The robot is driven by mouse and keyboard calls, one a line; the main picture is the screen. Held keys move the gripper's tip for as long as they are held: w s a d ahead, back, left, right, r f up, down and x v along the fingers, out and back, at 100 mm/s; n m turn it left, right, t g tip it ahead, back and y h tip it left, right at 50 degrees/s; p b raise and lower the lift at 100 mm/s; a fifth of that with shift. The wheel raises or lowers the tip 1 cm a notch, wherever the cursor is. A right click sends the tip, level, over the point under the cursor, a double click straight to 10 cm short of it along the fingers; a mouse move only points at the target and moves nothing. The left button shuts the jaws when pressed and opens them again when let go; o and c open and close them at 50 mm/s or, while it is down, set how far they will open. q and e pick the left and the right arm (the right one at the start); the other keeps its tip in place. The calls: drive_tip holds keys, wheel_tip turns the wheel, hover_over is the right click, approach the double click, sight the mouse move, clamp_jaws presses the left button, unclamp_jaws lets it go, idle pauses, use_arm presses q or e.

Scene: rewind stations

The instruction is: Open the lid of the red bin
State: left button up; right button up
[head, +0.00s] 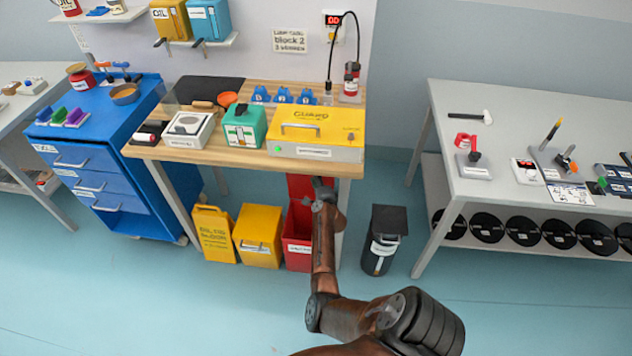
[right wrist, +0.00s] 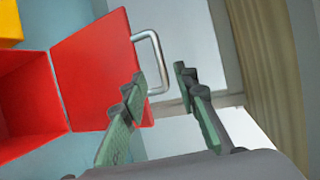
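The red bin (head: 297,250) stands on the floor under the wooden bench. Its red lid (head: 299,186) is raised and stands up at the back, so the bin's dark inside shows. In the right wrist view the lid (right wrist: 95,70) lies beside the bin's opening (right wrist: 28,100), with a grey metal handle (right wrist: 158,58) at its far edge. My right gripper (right wrist: 160,80) is open, its two fingers apart. The handle lies at or just beyond the fingertips; I cannot tell whether they touch it. In the head view this gripper (head: 322,186) is in front of the raised lid. My left gripper is out of view.
Two yellow bins (head: 258,235) stand left of the red bin. A black bin (head: 383,240) stands right of the bench leg. The bench top (head: 215,150) is above the lid, with a yellow case (head: 318,128) near its front edge. The floor in front is clear.

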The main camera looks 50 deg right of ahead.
drive_tip(key=shift+v, duration=1.15)
